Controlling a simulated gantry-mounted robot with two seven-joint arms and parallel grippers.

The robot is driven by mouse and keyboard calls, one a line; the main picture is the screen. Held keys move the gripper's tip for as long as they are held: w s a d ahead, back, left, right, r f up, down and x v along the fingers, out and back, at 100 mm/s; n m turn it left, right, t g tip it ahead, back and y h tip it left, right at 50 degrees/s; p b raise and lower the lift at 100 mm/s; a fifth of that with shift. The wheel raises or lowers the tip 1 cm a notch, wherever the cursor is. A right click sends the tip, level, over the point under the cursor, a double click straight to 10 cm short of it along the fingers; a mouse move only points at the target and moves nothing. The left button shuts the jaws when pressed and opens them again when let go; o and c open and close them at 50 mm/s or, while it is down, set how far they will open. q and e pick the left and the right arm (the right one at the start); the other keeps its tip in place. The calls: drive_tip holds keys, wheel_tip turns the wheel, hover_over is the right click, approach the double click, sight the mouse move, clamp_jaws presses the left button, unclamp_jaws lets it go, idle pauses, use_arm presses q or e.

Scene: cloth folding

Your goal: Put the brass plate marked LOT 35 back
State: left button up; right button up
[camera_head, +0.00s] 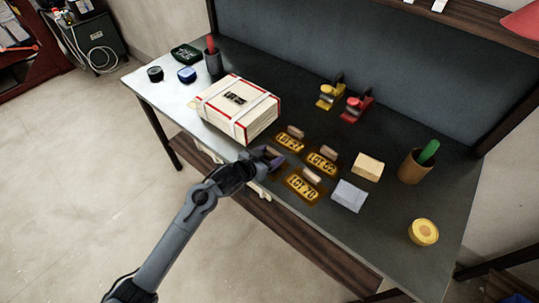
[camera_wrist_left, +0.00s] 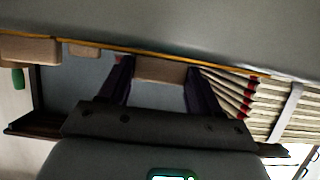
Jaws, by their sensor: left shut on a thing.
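My left gripper (camera_head: 270,160) is low at the front of the dark table, just in front of the white box. In the left wrist view the left gripper (camera_wrist_left: 158,82) is shut on a wooden handle (camera_wrist_left: 160,71), with a thin brass-coloured edge running just beyond it. The marking of the held piece is hidden, so I cannot read LOT 35. Beside it lie brass plates with wooden handles: one that seems to read LOT 27 (camera_head: 289,143), LOT 62 (camera_head: 321,163) and LOT 70 (camera_head: 302,186). My right gripper is not in view.
The white, red-edged box (camera_head: 240,108) stands close behind my left gripper. A grey block (camera_head: 349,196), a tan block (camera_head: 368,167), a yellow round tin (camera_head: 423,232) and a brown cup (camera_head: 414,167) stand to the right. Yellow (camera_head: 330,96) and red (camera_head: 356,106) tools stand at the back.

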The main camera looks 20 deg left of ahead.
use_arm(q)
drive_tip(key=o, duration=1.3)
drive_tip(key=shift+s+r, duration=0.1)
drive_tip(key=shift+r, duration=0.1)
drive_tip(key=shift+s+a+r, duration=0.15)
drive_tip(key=shift+s, duration=0.2)
drive_tip(key=p+v, duration=0.4)
drive_tip(key=v, duration=0.7)
drive_tip(key=s+f+g+y, duration=0.1)
drive_tip(key=s+f+g, duration=0.1)
drive_tip(key=s, duration=0.6)
drive_tip(key=s+f+n+g+y, duration=0.1)
drive_tip(key=s+f+g, duration=0.2)
drive_tip(key=s, duration=0.6)
drive_tip(key=s+f+g+y, duration=0.2)
drive_tip(key=s+g, duration=0.2)
drive_tip(key=s, duration=0.5)
drive_tip(key=shift+s+d+f+n, duration=0.25)
drive_tip(key=shift+d+f+n, duration=0.05)
drive_tip(key=shift+f, duration=0.05)
